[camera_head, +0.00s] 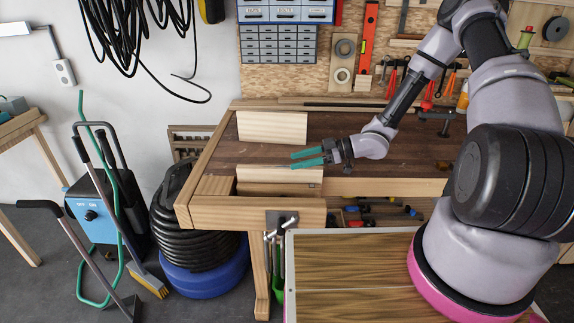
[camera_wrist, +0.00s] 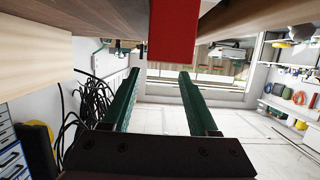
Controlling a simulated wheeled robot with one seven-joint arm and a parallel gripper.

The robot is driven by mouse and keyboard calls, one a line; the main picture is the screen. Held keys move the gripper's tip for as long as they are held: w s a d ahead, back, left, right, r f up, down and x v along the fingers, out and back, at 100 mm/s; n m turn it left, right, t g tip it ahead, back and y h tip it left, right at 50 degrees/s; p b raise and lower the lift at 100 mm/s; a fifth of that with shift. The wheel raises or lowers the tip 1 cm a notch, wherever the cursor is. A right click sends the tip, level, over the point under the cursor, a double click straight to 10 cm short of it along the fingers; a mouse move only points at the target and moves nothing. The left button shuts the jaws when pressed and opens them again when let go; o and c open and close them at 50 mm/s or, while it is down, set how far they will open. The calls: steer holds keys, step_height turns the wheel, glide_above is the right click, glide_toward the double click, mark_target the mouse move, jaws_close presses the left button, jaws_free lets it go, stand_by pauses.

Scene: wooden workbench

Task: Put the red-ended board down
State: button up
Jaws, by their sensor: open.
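A pale board (camera_head: 280,174) lies near the front left of the workbench, by its front edge. My gripper (camera_head: 308,157) has green fingers pointing left, just above and behind this board in the head view. In the wrist view a red board end (camera_wrist: 173,30) faces the camera at the top centre, and the open green fingers (camera_wrist: 160,75) have nothing between them. The red end does not show in the head view. I cannot tell whether a finger touches the board.
A second pale board (camera_head: 272,127) stands at the back left of the workbench (camera_head: 390,155); a pale wood face also fills the upper left of the wrist view (camera_wrist: 35,55). A clamp (camera_head: 437,117) sits at the back right.

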steer(key=v, duration=0.7)
steer(key=shift+w+d+r, duration=0.15)
steer(key=shift+w+d, duration=0.05)
steer(key=shift+w, duration=0.15)
steer(key=w+d+r+m+t+h, duration=0.45)
steer(key=w+d+r+h, duration=0.25)
steer(key=w, duration=0.2)
steer(key=d+r+m+t+h, duration=0.2)
steer(key=d+r+m+h, duration=0.1)
steer(key=d+r, duration=0.3)
steer(key=d+r+m+t+h, duration=0.2)
steer(key=d+r+m+h, duration=0.15)
steer(key=r, duration=0.55)
steer(key=s+d+r+m+g+h, duration=0.1)
steer(key=s+r+m, duration=0.2)
steer(key=s+r, duration=0.3)
steer(key=s+d+r+m+h, duration=0.25)
steer(key=s+r, duration=0.25)
steer(key=s, duration=0.3)
steer(key=s+a+r+m+y, duration=0.1)
steer(key=s+a+m+y, duration=0.1)
steer(key=s, duration=0.5)
steer(key=s+a+r+m+g+y, duration=0.1)
steer(key=s+a+r+m+y, duration=0.1)
steer(key=s+a, duration=0.3)
steer(key=s+m, duration=0.1)
steer(key=s, duration=0.2)
steer(key=shift+r+y, duration=0.3)
